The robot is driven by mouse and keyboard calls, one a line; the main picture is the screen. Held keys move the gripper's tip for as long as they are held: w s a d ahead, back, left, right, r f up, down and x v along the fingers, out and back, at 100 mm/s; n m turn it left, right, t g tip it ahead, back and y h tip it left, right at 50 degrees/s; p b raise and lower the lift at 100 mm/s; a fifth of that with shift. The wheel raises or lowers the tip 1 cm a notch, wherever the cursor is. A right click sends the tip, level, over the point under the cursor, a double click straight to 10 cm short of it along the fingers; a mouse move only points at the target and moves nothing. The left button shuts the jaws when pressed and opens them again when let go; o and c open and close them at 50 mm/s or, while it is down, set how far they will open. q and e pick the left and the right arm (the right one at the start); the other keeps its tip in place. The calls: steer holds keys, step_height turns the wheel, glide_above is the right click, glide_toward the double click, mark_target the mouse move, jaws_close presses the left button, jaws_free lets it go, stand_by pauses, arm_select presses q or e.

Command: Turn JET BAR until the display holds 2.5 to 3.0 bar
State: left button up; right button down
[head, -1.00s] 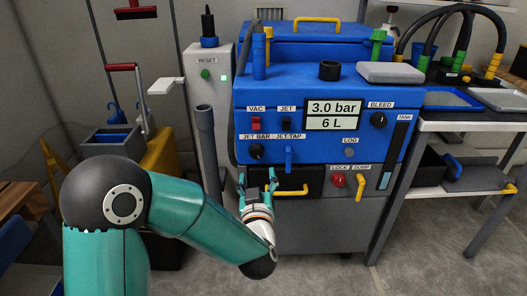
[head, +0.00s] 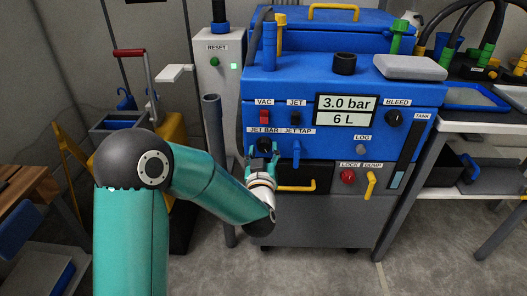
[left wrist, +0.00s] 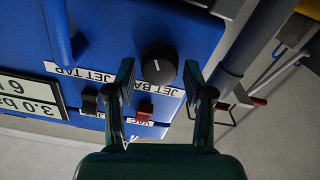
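The JET BAR knob (left wrist: 159,63) is a round black dial with a pale mark, on the blue panel in the left wrist view. In the head view my left gripper (head: 262,155) mostly hides it, below the JET BAR label. My left gripper (left wrist: 158,75) is open, with one finger on each side of the knob in the wrist view. I cannot tell whether the fingers touch it. The display (head: 344,110) reads 3.0 bar and 6 L. My right gripper is not in view.
The blue JET TAP lever (head: 296,148) is close to the right of my gripper. Above are the red VAC switch (head: 264,117) and black JET switch (head: 295,118). A grey post (head: 213,140) stands left of the panel. A yellow handle (head: 297,188) sits below.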

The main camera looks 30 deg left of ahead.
arm_select(q)
steer(key=c, duration=0.7)
steer(key=shift+f+n+b, duration=0.25)
steer(key=shift+n+b, duration=0.25)
steer(key=shift+b, duration=0.45)
steer(key=shift+c, duration=0.2)
steer(key=shift+r, duration=0.1)
steer(key=shift+r+n, duration=0.1)
steer(key=shift+n, duration=0.2)
steer(key=o, duration=1.1)
steer(key=shift+o, duration=0.2)
steer(key=shift+s, duration=0.1)
steer(key=v, duration=0.7)
steer(key=shift+s, duration=0.2)
